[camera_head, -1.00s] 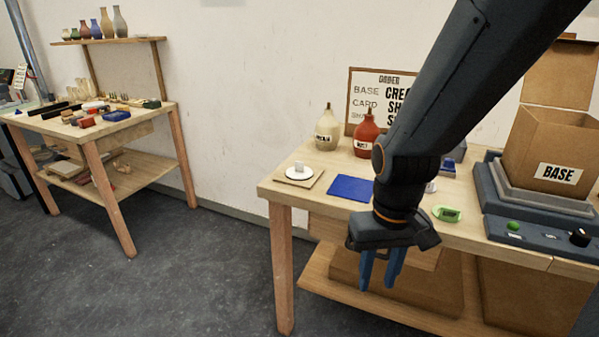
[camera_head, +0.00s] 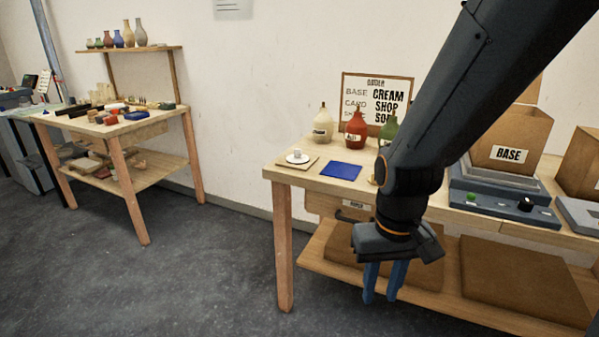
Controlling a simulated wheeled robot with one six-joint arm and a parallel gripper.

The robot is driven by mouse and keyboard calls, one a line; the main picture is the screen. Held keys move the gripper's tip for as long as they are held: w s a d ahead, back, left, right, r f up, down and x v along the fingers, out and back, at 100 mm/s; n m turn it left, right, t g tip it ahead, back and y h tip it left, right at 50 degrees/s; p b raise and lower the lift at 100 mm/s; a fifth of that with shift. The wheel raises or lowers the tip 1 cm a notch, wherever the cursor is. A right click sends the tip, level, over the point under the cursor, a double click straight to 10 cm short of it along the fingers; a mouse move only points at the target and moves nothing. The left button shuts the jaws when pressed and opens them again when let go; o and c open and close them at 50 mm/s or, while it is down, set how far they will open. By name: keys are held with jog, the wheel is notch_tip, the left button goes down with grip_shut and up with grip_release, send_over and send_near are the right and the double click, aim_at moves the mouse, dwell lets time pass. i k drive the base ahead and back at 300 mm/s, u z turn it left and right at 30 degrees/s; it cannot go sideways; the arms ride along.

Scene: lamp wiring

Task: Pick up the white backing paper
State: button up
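I cannot make out a thing that is clearly the white backing paper. A white sheet with faint lines (camera_head: 233,8) is on the wall at the top, cut by the picture edge. A white round piece (camera_head: 298,159) lies on a small wooden board on the right-hand table, with a small pale object on it. My gripper (camera_head: 383,298) points down in front of this table, its two blue fingers apart with nothing between them. My arm hides part of the tabletop.
The wooden table (camera_head: 283,172) bears a blue mat (camera_head: 341,171), several bottles and a grey device with a box labelled BASE (camera_head: 508,153). A cluttered workbench (camera_head: 98,130) stands at the left. Grey floor (camera_head: 210,270) is clear between them.

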aim_at(298, 157)
jog(key=u, duration=0.05)
jog(key=k, duration=0.55)
jog(key=z, duration=0.9)
jog(key=i, duration=1.05)
jog(key=u, duration=0.8)
jog(key=i, duration=1.25)
jog(key=u, duration=0.05)
